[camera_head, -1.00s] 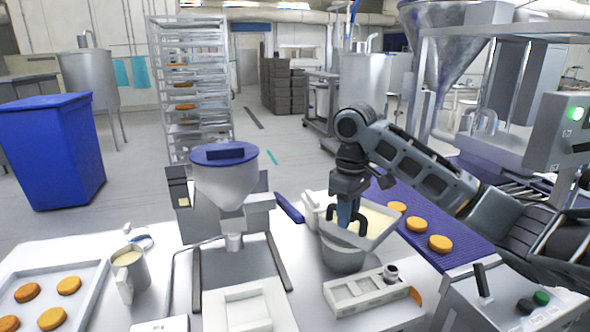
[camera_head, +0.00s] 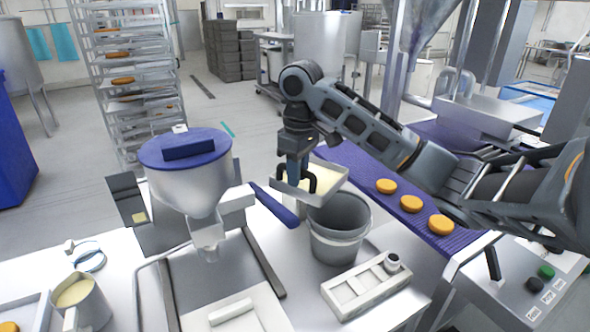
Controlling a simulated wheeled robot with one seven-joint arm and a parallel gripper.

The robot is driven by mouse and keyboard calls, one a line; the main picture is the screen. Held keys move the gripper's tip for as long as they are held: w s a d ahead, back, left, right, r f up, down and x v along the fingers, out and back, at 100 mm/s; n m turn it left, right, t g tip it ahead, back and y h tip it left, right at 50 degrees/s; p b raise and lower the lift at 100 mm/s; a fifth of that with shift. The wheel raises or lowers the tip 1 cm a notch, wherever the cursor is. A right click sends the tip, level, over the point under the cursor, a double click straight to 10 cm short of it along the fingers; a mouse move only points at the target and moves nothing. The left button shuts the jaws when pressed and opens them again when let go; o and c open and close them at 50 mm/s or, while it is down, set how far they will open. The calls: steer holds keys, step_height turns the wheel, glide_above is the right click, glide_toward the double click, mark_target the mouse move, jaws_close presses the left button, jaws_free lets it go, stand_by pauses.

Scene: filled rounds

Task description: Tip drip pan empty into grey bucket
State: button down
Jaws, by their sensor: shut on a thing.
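The drip pan (camera_head: 333,178) is a shallow grey tray with cream-coloured contents showing in it. My gripper (camera_head: 297,180) is shut on the pan's near left side, where dark handle loops show, and holds it up. The pan looks slightly tilted. The grey bucket (camera_head: 340,245) stands upright on the white table, just in front of and below the pan. Its mouth is mostly in view and its visible inside looks grey. The pan's near right edge overlaps the bucket's back rim in the picture; I cannot tell whether they touch.
A depositor with a blue-lidded hopper (camera_head: 196,185) stands left of the bucket. A blue conveyor (camera_head: 405,200) with orange-brown rounds runs to the right. A jug (camera_head: 80,300) stands at the left front.

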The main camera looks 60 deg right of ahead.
steer(key=shift+s+a+f+t, duration=0.1)
steer(key=shift+s+f+t, duration=0.15)
steer(key=shift+t, duration=0.3)
steer(key=shift+s+f+t, duration=0.1)
steer(key=shift+s+t, duration=0.2)
steer(key=shift+t, duration=0.55)
steer(key=shift+s+f+t, duration=0.25)
steer(key=shift+s+t, duration=0.05)
steer(key=shift+w+r+t, duration=0.2)
steer(key=shift+r+t, duration=0.1)
steer(key=shift+r, duration=0.1)
steer(key=shift+s+f+t, duration=0.2)
steer(key=shift+s+t, duration=0.1)
steer(key=shift+s, duration=0.15)
steer(key=shift+s+r, duration=0.1)
steer(key=shift+t, duration=0.4)
steer(key=shift+s, duration=0.15)
